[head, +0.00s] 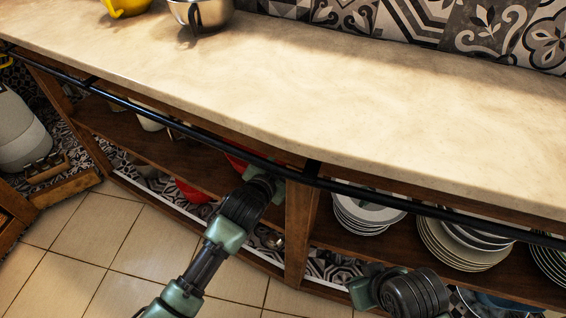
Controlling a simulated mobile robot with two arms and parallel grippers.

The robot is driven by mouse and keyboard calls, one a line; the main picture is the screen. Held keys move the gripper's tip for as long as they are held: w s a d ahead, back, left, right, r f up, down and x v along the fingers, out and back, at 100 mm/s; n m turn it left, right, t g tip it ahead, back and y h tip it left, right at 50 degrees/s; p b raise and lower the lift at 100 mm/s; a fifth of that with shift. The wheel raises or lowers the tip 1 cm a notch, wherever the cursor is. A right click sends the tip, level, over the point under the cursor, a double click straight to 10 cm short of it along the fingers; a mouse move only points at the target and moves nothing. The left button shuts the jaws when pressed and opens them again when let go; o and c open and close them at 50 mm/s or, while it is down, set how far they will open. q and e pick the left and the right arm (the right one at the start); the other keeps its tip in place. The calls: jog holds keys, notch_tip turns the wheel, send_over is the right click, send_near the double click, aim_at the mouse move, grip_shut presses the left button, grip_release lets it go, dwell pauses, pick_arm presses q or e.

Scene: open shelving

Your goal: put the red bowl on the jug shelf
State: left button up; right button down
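In the head view, a red surface (236,163) shows in the upper compartment of the shelving, just under the counter. It looks like part of a bowl, mostly hidden by the rail and my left arm. A second red piece (191,191) shows lower down, at the lower shelf. My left gripper (278,184) reaches into the shelving close beside the upper red surface. Its fingers are hidden, so I cannot tell whether it touches or holds it. Pale vessels (150,122), possibly jugs, stand further left on the upper shelf (120,130). My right arm shows at the bottom right; its fingers do not.
The counter (330,90) overhangs the shelves, with a dark rail (190,128) along its front. An upright divider (300,225) stands right of my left gripper. Stacked plates (455,245) fill the right compartment. A metal pot (203,14) stands on the counter. The tiled floor (85,240) is clear.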

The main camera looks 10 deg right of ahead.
pick_arm(q)
jog(key=shift+r, duration=0.1)
jog(key=shift+s+a+r, duration=0.1)
jog(key=shift+s+r, duration=0.05)
jog(key=p+v, duration=0.4)
jog(key=v, duration=0.8)
jog(key=s+a+f+n+g+y, duration=0.3)
jog(key=s+a+f, duration=0.3)
jog(key=s+a, duration=0.4)
jog(key=s+a+f+n+g+y, duration=0.3)
jog(key=s+a+f+n+g, duration=0.2)
jog(key=s+a, duration=0.6)
notch_tip(320, 180, down, 2)
jog(key=shift+s+f, duration=0.25)
jog(key=shift+s, duration=0.2)
pick_arm(e)
jog(key=shift+s+d+f+g, duration=0.1)
jog(key=shift+s+f+g, duration=0.2)
jog(key=shift+f, duration=0.3)
jog(key=shift+s+d+f+g, duration=0.15)
jog(key=shift+f+g, duration=0.15)
jog(key=shift+f, duration=0.25)
pick_arm(q)
jog(key=shift+a, duration=0.1)
pick_arm(e)
jog(key=shift+a, duration=0.1)
